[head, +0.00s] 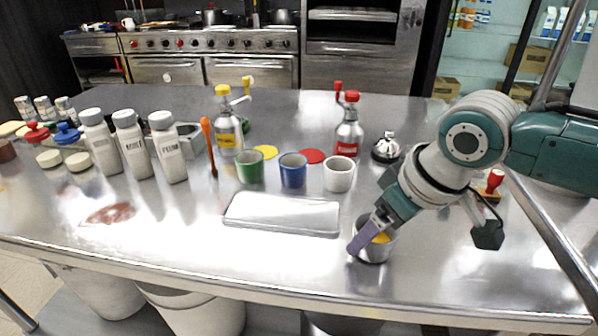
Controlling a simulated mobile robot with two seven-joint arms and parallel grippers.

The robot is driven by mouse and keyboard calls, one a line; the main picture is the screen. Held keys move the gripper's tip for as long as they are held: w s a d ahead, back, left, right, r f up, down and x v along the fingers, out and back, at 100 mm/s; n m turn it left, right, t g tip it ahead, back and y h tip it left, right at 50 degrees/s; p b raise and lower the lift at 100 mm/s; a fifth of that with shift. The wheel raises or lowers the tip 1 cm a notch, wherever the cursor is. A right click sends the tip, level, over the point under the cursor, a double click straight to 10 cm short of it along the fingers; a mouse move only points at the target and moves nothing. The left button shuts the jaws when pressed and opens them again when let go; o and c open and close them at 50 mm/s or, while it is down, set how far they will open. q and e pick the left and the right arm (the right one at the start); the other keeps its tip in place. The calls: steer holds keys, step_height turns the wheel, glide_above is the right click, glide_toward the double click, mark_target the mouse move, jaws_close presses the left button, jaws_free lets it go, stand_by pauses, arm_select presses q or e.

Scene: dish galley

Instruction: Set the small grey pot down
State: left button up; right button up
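The small grey pot (377,253) is at the front right of the steel counter, upright, with something yellow inside. My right gripper (363,238) reaches down to it from the upper right. One purple finger lies across the pot's left rim, and the other finger is hidden. The gripper looks shut on the pot's wall. I cannot tell whether the pot's base touches the counter or is just above it. My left gripper is not in view.
A silver tray (282,226) lies left of the pot. Green (250,167), blue (293,171) and white (339,174) cups stand behind it.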

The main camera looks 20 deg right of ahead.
steer(key=shift+f, duration=0.15)
steer(key=o, duration=1.5)
steer(key=shift+c, duration=0.2)
steer(key=shift+r, duration=0.2)
steer(key=p+v, duration=0.4)
steer(key=v, duration=0.8)
steer(key=s+a+f+n+y, duration=0.1)
steer(key=s+a+f, duration=0.2)
steer(key=s+a, duration=0.5)
steer(key=s+m+h, duration=0.1)
steer(key=s, duration=0.7)
steer(key=shift+s+d+m+g+h, duration=0.2)
steer(key=shift+d+m+g+h, duration=0.2)
steer(key=shift+d, duration=0.05)
